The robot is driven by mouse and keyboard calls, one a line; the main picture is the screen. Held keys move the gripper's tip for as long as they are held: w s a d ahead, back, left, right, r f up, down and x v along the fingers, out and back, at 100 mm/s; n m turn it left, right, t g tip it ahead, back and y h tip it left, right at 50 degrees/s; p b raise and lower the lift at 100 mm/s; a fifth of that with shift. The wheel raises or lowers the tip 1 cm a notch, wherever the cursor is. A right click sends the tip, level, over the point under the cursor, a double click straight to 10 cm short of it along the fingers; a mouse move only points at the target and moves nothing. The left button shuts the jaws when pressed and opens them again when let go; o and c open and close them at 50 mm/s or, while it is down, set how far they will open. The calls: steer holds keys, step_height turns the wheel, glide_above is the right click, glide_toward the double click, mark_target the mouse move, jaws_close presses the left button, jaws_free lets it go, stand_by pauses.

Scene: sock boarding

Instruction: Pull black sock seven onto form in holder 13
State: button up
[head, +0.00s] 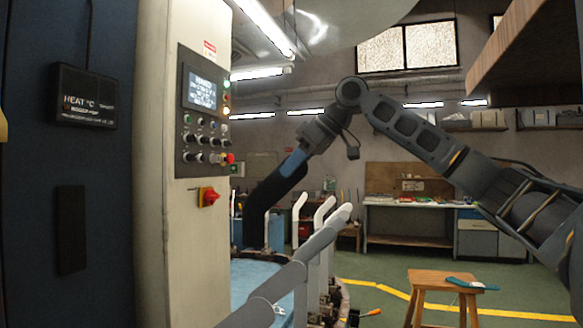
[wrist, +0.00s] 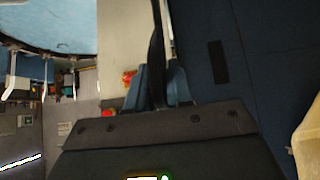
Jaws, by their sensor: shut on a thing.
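My gripper (head: 290,166) has blue fingers and is shut on a black sock (head: 268,198). The sock slants down and left from the fingers, among the white forms at the machine. Its lower end is near a white bent form (head: 267,228), and I cannot tell whether it touches or covers any form. In the wrist view the sock (wrist: 157,45) is a narrow dark strip between the blue fingers (wrist: 165,85). Holder numbers are not readable, so I cannot tell which form is in holder 13.
Several white and grey forms (head: 322,215) stand around a blue round table (head: 245,285). A pale control cabinet (head: 165,255) with a panel (head: 202,110) and red switch (head: 208,196) rises close at left. A wooden stool (head: 445,281) stands on the green floor at right.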

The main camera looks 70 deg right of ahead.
mark_target(274, 201)
steer(key=shift+r+p, duration=0.15)
steer(key=shift+p, duration=0.3)
steer(key=shift+s+f+b, duration=0.1)
steer(key=shift+f+b, duration=1.45)
steer(key=shift+f, duration=1.4)
steer(key=shift+p, duration=0.8)
